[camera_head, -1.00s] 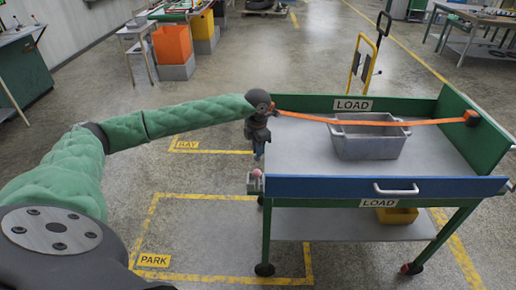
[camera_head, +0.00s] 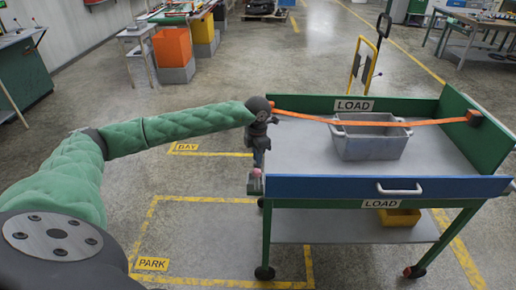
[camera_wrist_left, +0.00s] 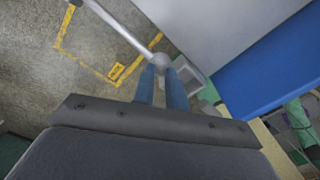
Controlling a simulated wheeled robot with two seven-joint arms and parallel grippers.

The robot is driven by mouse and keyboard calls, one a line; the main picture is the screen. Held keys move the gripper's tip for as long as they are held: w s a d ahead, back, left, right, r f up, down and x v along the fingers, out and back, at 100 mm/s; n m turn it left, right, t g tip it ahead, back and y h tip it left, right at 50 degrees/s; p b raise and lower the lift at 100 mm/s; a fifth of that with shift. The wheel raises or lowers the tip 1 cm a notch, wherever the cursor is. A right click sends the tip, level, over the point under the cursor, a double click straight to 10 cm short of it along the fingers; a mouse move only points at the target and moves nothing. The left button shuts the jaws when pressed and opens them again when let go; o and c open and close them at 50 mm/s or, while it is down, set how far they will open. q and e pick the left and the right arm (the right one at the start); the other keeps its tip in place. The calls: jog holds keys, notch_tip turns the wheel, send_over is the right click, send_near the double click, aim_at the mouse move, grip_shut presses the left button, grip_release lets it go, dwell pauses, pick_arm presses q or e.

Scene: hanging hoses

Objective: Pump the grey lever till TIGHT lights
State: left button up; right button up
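The grey lever (camera_wrist_left: 122,30) is a thin rod with a round knob at its end in the left wrist view, running up to the top left. My left gripper (camera_wrist_left: 160,70) has its two blue fingers close together, with the knob between their tips. In the head view my left gripper (camera_head: 258,158) points down at the left end of the cart. The orange strap (camera_head: 345,122) runs from there across the grey bin to the right wall. A small fitting (camera_head: 255,184) sits below the gripper, partly hidden. No TIGHT light is readable. My right gripper is out of view.
The green and blue cart (camera_head: 345,188) carries a grey bin (camera_head: 368,140) on top and a yellow bin (camera_head: 398,217) on its lower shelf. Yellow lines mark the floor left of it. A yellow hand truck (camera_head: 362,62) stands behind.

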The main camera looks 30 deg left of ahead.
pick_arm(q)
jog(key=shift+f, duration=0.15)
jog(key=shift+f+b, duration=0.9)
jog(key=shift+f, duration=0.05)
jog(key=shift+r, duration=0.45)
jog(key=shift+w+r+p, duration=0.2)
jog(key=shift+r+p, duration=0.75)
jog(key=shift+r, duration=1.45)
jog(key=shift+w+a+r+p, duration=0.15)
jog(key=shift+w+a+r, duration=0.1)
jog(key=shift+r, duration=0.4)
jog(key=shift+w+a+r+p, duration=0.1)
jog(key=shift+w+r, duration=0.2)
jog(key=shift+r, duration=0.4)
jog(key=shift+w+a+r+p, duration=0.15)
jog(key=shift+w+a+r, duration=0.1)
jog(key=shift+r, duration=0.4)
notch_tip(320, 180, up, 5)
jog(key=shift+p, duration=0.75)
